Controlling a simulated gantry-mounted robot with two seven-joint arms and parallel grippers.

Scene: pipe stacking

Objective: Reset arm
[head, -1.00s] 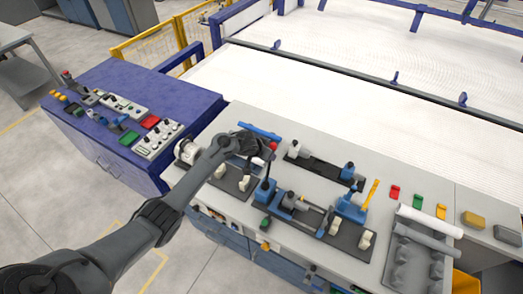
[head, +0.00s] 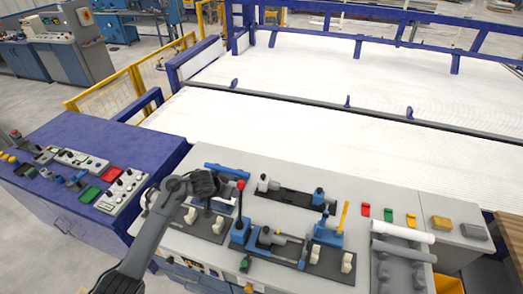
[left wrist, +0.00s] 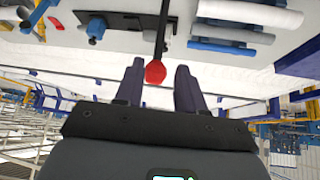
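My left gripper (head: 208,184) is above the grey control panel (head: 190,232), just left of a lever with a red knob (head: 240,185) and a blue base (head: 237,236). In the left wrist view its two dark fingers (left wrist: 160,68) are apart. The red knob (left wrist: 155,72) shows in the gap between them, with no finger visibly touching it. The fingers hold nothing that I can see. In the head view the fingertips are too small and dark to make out. My right gripper is in neither view.
A white pipe (head: 402,231) and a grey pipe (head: 404,250) lie on a rack at the right. A yellow-handled lever (head: 343,217) stands on the panel. A blue cabinet with buttons (head: 50,205) is at the left. The white conveyor bed (head: 300,130) behind is clear.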

